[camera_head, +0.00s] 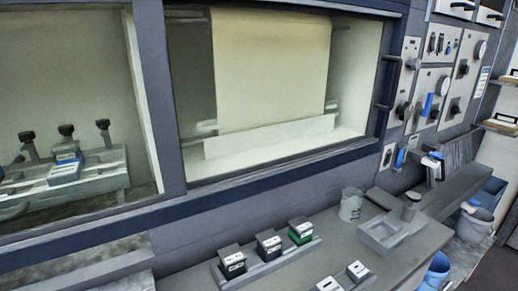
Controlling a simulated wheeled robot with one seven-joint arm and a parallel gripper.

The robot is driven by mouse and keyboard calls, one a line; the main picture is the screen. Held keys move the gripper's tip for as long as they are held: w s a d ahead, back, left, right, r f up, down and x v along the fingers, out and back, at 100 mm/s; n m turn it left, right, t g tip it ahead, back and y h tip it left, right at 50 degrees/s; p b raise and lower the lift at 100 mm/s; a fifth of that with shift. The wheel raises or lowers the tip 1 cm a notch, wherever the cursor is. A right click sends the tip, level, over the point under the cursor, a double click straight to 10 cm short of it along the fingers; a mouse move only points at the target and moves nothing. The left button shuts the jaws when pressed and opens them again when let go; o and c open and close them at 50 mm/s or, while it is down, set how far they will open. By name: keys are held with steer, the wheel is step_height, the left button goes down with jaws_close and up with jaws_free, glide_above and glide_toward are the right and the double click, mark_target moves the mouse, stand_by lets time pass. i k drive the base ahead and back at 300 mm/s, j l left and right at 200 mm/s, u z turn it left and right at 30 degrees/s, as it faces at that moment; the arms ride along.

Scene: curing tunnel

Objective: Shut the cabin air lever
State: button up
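A grey control panel (433,85) is on the wall right of the large window. It carries several dark knobs, round gauges and levers. One lever with a blue grip (428,105) stands upright in the middle of the panel. A second blue-gripped lever (399,158) sits lower, near the panel's bottom edge. The labels are too small to read, so I cannot tell which is the cabin air lever or how it is set. My gripper is not in view.
A grey bench (345,245) runs below the window. On it are a rack (266,268) with several small dark boxes, a grey cup (351,205) and a shallow tray (385,235). A dark handle (388,82) juts from the window frame.

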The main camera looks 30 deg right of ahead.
mark_target(425, 112)
steer(key=z, duration=1.3)
